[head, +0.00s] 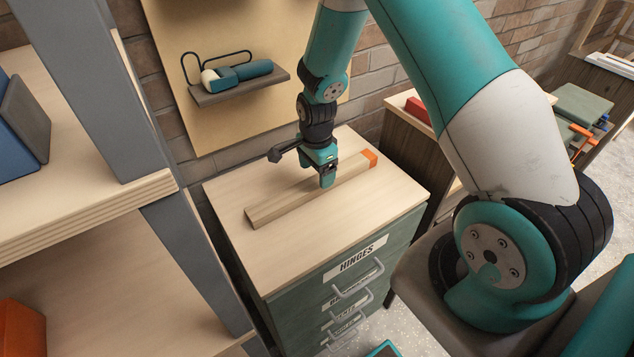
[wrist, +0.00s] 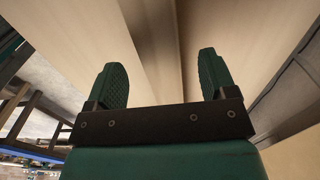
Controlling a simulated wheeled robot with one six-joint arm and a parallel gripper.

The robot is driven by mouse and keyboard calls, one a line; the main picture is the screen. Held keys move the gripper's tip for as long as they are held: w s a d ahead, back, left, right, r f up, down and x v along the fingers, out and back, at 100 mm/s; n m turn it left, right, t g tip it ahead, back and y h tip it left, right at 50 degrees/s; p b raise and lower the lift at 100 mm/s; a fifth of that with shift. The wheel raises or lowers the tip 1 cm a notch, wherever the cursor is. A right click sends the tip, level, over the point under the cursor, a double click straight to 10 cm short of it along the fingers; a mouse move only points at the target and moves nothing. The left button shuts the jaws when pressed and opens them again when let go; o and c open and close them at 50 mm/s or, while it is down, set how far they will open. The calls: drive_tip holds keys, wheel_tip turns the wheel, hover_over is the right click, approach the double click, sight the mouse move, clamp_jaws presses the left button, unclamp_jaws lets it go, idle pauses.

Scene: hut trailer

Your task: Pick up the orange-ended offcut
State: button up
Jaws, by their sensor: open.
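The offcut (head: 285,203) is a long pale wooden bar with an orange right end (head: 370,158). It lies across the top of the drawer cabinet (head: 330,225). My gripper (head: 327,180) points down at the bar, right of its middle, and hides a small part of it. In the wrist view my gripper (wrist: 165,80) is open, with its two green fingers well apart. The bar (wrist: 158,50) runs between and beyond them in that view. I cannot tell how far the fingertips are above the bar.
The cabinet front has labelled drawers with handles (head: 357,280). A small shelf (head: 238,85) with a teal-handled tool stands on the wall board behind. A grey rack post (head: 90,90) rises at the left. A red block (head: 418,110) lies on a bench at the right.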

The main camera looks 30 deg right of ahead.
sight(316, 180)
drive_tip(key=shift+f+p, duration=0.65)
drive_tip(key=shift+f, duration=1.45)
drive_tip(key=shift+c, duration=0.3)
drive_tip(key=c, duration=1.1)
drive_tip(key=shift+r, duration=0.2)
